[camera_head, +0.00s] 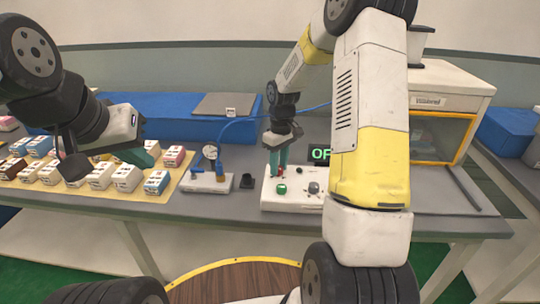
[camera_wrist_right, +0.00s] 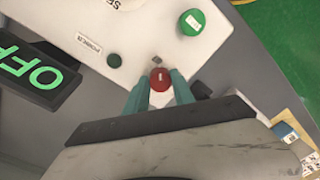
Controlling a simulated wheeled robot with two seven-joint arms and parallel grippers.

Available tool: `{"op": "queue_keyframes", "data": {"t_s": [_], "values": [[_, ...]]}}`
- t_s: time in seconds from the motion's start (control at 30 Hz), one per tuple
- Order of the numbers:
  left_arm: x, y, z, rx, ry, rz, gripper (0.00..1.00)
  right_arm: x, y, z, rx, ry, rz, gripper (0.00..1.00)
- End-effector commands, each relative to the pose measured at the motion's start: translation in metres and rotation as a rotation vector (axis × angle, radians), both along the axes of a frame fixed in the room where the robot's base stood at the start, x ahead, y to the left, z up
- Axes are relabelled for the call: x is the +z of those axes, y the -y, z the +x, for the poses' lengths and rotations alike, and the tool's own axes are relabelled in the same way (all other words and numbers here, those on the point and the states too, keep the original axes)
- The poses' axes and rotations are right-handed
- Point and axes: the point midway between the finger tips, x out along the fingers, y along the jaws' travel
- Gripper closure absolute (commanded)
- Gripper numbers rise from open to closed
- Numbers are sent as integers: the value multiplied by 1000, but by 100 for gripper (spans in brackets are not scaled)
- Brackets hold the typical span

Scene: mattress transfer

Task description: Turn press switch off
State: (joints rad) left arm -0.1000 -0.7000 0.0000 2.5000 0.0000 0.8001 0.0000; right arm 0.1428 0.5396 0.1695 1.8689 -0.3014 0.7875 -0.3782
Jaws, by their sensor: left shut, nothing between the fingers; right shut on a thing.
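A white control panel (camera_head: 292,202) lies on the grey table. It has a red-topped switch (camera_wrist_right: 161,77), a green button (camera_head: 281,189), a grey knob (camera_head: 314,187) and a small dark button (camera_wrist_right: 114,60). My right gripper (camera_head: 277,162) reaches down onto the panel, its teal fingers shut on the red switch; the wrist view shows a finger on each side of it. A black display (camera_wrist_right: 38,68) beside the panel reads OFF in green; in the head view my right arm partly covers it. My left gripper (camera_head: 143,157) is shut and empty above the boxes at the left.
Several small labelled boxes (camera_head: 101,175) stand on a tan mat at the left. A gauge device (camera_head: 208,180) and a small black block (camera_head: 247,181) sit left of the panel. A white cabinet (camera_head: 452,90) stands at the right, with blue containers (camera_head: 180,121) behind.

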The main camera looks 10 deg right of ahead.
Motion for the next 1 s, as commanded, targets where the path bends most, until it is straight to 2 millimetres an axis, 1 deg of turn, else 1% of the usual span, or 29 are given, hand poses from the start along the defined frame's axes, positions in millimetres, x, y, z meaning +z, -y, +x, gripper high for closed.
{"op": "queue_keyframes", "data": {"t_s": [0.1,0.3,0.8,0.83,0.9,0.93,1.0], "values": [[0,0,0,0,0,0,100,1,0,1,52,2,0,100],[0,0,0,0,0,0,100,1,0,1,101,2,0,100],[0,0,0,0,0,0,100,1,0,1,116,3,-1,100],[0,0,0,0,0,0,100,1,0,1,116,3,-1,64],[0,0,0,0,0,0,100,1,0,1,116,3,-1,50],[0,0,0,0,0,0,100,1,0,1,115,3,-1,48],[0,0,0,0,0,0,100,1,0,1,115,1,0,48]]}}
